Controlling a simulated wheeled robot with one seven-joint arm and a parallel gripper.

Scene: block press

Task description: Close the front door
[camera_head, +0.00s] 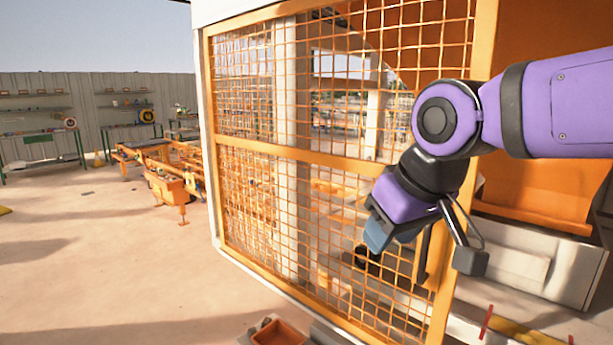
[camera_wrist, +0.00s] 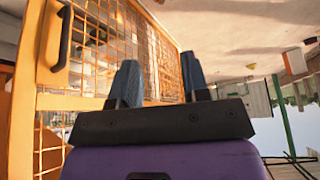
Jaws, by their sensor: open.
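The front door (camera_head: 330,163) is an orange frame with wire mesh, in the middle of the head view. Orange and grey machine parts show past its right edge, so it looks to stand open, though its angle is hard to judge. A black handle (camera_head: 424,256) is on its right upright; the handle (camera_wrist: 64,38) also shows at upper left in the wrist view. My gripper (camera_head: 376,246) is in front of the mesh, left of the handle. In the wrist view, my gripper (camera_wrist: 161,82) has its two blue-grey fingers apart with nothing between them. Contact with the door cannot be told.
Orange machinery (camera_head: 170,175) stands on the floor at left, with shelves (camera_head: 40,125) along the back wall. An orange bin (camera_head: 280,332) is low in front of the door. The sandy floor (camera_head: 110,250) at left is mostly clear.

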